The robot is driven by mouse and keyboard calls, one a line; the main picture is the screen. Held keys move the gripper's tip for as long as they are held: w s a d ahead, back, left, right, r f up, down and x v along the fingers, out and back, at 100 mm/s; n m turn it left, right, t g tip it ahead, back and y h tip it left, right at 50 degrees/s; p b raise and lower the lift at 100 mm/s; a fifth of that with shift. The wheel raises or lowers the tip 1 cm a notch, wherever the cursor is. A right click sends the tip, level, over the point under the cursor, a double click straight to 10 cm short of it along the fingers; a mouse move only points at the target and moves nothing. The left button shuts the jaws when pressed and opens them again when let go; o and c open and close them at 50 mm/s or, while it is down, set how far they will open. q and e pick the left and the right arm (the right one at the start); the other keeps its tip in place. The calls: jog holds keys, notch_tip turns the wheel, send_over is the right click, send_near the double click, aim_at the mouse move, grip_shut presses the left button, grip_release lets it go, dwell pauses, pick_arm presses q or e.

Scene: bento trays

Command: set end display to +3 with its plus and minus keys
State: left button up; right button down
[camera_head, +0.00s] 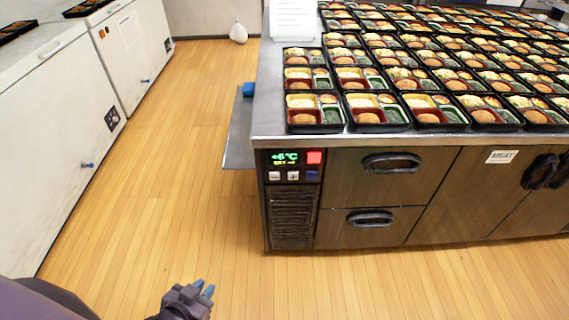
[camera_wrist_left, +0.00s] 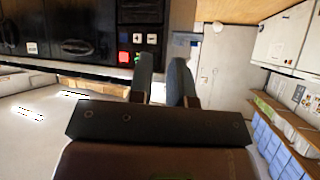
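The end display (camera_head: 285,158) is on the left end of the counter's front and reads +6°C in green, with a smaller line too small to read. Below it are a minus key (camera_head: 274,176) and a plus key (camera_head: 293,176). A red button (camera_head: 314,157) and a blue key (camera_head: 312,175) are beside them. My left gripper (camera_head: 205,288) is low over the floor, apart from the panel, with a narrow gap between its fingers. In the left wrist view the empty fingers (camera_wrist_left: 163,65) stand near the red button in the picture. My right gripper is not in view.
The steel counter (camera_head: 262,110) holds rows of filled bento trays. Its front has handled drawers (camera_head: 370,187) and a MEAT label (camera_head: 503,156). White chest freezers (camera_head: 50,130) stand at left. The wooden floor (camera_head: 180,190) between is clear. A grey side shelf (camera_head: 238,140) juts from the counter.

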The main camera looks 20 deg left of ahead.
pick_arm(q)
grip_shut()
dwell(1.3)
